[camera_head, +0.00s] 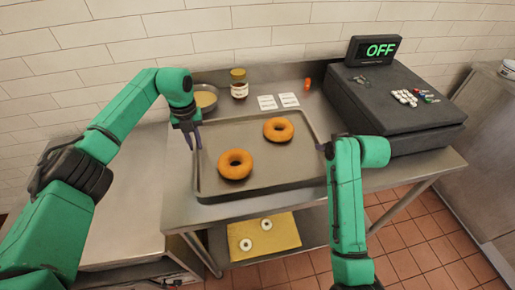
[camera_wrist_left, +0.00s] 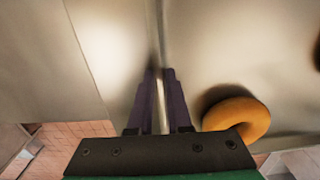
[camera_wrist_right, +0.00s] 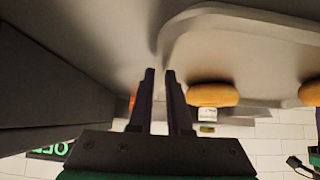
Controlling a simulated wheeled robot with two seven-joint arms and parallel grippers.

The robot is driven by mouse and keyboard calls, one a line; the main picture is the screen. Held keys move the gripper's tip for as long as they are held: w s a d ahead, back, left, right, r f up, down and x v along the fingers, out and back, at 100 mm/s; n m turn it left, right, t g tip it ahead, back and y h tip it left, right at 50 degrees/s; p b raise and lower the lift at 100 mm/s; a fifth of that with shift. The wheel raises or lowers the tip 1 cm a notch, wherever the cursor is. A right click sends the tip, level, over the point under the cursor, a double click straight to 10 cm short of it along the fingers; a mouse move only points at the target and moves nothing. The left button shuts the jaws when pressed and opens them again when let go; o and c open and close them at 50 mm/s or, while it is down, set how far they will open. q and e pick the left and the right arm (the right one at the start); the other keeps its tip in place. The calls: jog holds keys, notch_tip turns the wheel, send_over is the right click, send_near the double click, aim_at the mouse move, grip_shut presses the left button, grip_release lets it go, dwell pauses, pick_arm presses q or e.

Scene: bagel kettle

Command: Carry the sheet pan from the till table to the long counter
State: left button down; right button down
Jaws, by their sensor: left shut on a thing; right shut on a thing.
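The sheet pan (camera_head: 258,187) is a grey metal tray on or just above the till table (camera_head: 180,180); I cannot tell whether it touches the tabletop. Two brown bagels lie in it, a front left one (camera_head: 235,164) and a back right one (camera_head: 278,130). My left gripper (camera_head: 192,140) is shut on the pan's left rim, which runs between the fingers in the left wrist view (camera_wrist_left: 160,95). My right gripper (camera_head: 325,150) is shut on the pan's right rim; its fingers also show in the right wrist view (camera_wrist_right: 160,75).
A black till (camera_head: 400,108) with a display reading OFF (camera_head: 374,50) stands close on the right. Behind the pan are a bowl (camera_head: 205,97), a jar (camera_head: 239,84) and white cards (camera_head: 278,101). A steel surface (camera_head: 125,225) is at left. A yellow board (camera_head: 264,235) lies on the lower shelf.

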pick_arm(q)
jog(key=shift+d+r, duration=0.2)
jog(key=shift+d, duration=0.2)
pick_arm(e)
jog(key=shift+a+r, duration=0.15)
jog(key=shift+a, duration=0.2)
